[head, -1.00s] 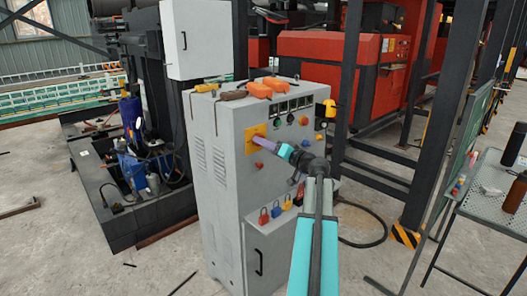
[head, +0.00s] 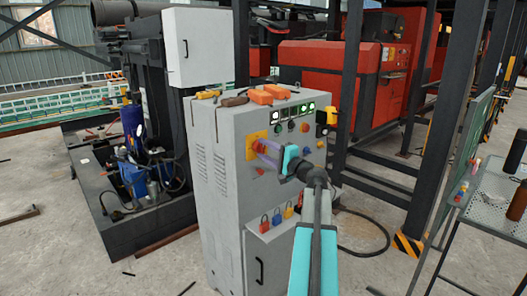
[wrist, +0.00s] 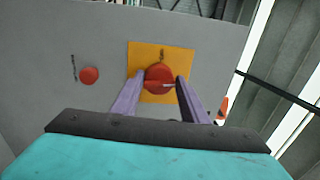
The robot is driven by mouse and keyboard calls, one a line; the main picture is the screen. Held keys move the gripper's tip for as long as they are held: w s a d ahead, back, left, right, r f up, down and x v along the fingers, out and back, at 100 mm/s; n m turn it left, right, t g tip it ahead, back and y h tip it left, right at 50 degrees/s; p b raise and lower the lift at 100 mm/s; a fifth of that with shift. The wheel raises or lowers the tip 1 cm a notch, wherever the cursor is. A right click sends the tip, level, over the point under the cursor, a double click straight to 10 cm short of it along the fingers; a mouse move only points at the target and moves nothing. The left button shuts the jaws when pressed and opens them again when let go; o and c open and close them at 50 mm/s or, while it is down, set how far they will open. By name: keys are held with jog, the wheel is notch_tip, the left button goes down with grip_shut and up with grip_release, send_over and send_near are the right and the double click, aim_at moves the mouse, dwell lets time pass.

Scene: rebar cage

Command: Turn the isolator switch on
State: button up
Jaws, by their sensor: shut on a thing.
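The isolator switch is a red rotary knob (wrist: 159,79) on a square yellow plate (wrist: 135,55) on the front of the grey cabinet. In the head view the yellow plate (head: 249,152) shows, but the knob is largely hidden by my gripper. My gripper (wrist: 158,88) has its two purple fingers on either side of the knob and is shut on it. The knob's grip bar lies about level in the wrist view. In the head view my gripper (head: 262,148) reaches the plate from the right.
The grey cabinet (head: 222,205) carries lit meters (head: 290,114) and several buttons. A perforated table (head: 490,205) stands at right. A red button (wrist: 89,75) sits left of the plate.

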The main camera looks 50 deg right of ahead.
jog(key=shift+m, duration=1.2)
jog(key=o, duration=1)
jog(key=s+a+f+b, duration=0.1)
jog(key=s, duration=1.2)
jog(key=shift+s+b, duration=0.3)
jog(key=shift+s, duration=0.05)
jog(key=shift+w+f, duration=0.1)
